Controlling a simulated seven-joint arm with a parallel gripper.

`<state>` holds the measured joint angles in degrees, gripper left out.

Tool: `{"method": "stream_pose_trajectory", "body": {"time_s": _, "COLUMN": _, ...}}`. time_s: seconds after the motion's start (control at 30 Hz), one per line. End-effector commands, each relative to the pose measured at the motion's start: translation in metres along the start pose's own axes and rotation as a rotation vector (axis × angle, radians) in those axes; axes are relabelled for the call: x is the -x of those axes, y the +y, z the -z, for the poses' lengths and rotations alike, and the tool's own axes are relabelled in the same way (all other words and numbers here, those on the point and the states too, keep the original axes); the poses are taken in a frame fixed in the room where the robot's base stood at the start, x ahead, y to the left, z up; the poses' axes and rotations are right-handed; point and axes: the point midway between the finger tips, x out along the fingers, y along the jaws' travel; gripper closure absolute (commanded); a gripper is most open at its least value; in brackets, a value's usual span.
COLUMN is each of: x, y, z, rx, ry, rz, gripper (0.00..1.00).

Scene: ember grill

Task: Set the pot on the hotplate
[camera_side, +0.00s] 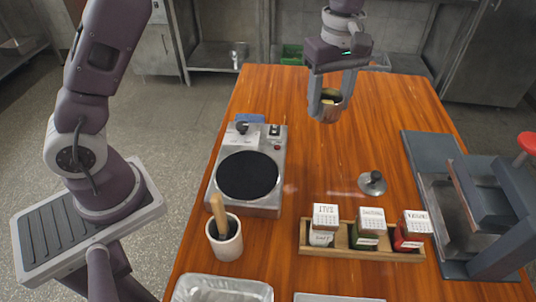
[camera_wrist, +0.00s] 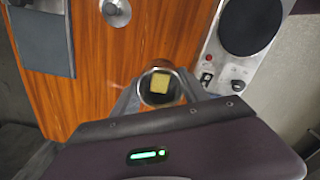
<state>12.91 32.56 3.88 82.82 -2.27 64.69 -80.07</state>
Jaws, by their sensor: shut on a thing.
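The pot (camera_side: 328,111) is a small metal vessel with something yellow inside. My gripper (camera_side: 330,90) is shut on it and holds it toward the far end of the wooden table, apparently above the surface. In the wrist view the pot (camera_wrist: 160,87) sits between my fingers, with a yellow block in it. The hotplate (camera_side: 248,176) is a silver unit with a round black plate and knobs, at the left of the table. In the wrist view the hotplate (camera_wrist: 250,25) is at the upper right, and its black plate is empty. The pot is apart from it.
A metal lid (camera_side: 372,183) lies on the table. A wooden rack (camera_side: 350,246) holds three labelled jars. A white crock (camera_side: 224,240) with a wooden handle stands in front of the hotplate. A grey press-like machine (camera_side: 470,200) is at the right. The table between pot and hotplate looks clear.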

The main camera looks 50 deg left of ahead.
Motion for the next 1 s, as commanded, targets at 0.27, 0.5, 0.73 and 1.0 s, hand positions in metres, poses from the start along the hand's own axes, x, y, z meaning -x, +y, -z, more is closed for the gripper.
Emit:
{"method": "stream_pose_trajectory", "body": {"time_s": 0.27, "x": 0.039, "y": -0.118, "z": -0.028, "rx": 0.111, "ry": 0.000, "rz": -0.005, "gripper": 1.00}}
{"method": "stream_pose_trajectory", "body": {"time_s": 0.5, "x": 0.037, "y": -0.183, "z": -0.039, "rx": 0.167, "ry": -0.001, "rz": -0.001, "gripper": 1.00}}
{"method": "stream_pose_trajectory", "body": {"time_s": 0.73, "x": -0.014, "y": -0.187, "z": -0.039, "rx": 0.170, "ry": 0.000, "rz": 0.004, "gripper": 1.00}}
{"method": "stream_pose_trajectory", "body": {"time_s": 1.0, "x": -0.058, "y": -0.186, "z": -0.039, "rx": 0.169, "ry": -0.001, "rz": 0.002, "gripper": 1.00}}
